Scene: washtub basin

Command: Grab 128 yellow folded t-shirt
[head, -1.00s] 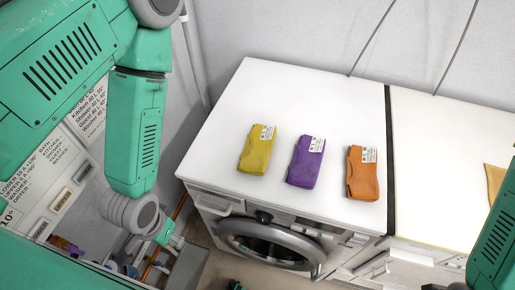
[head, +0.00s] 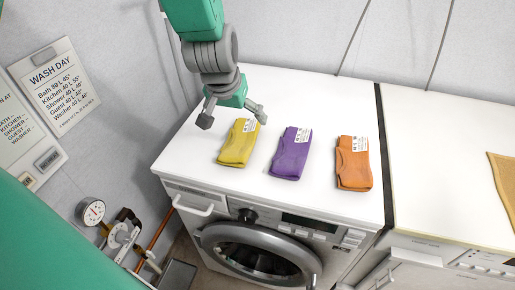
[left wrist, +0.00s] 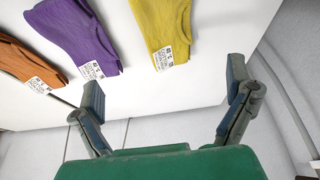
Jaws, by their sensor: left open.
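The yellow folded t-shirt (head: 238,147) lies on the white top of the washing machine, leftmost of three folded shirts, with a white label at its far end. In the left wrist view the yellow shirt (left wrist: 163,25) shows ahead of the fingers, its label toward them. My left gripper (head: 233,115) is open and empty at the far end of the yellow shirt, one finger to each side in the head view. In the left wrist view the open fingers (left wrist: 168,98) are spread wide with nothing between the tips. My right gripper is out of view.
A purple folded shirt (head: 290,154) and an orange one (head: 353,164) lie to the right on the washing machine top (head: 330,100). A second white appliance (head: 440,150) stands right, with an orange cloth (head: 503,180). A gauge (head: 91,211) and pipes are at lower left.

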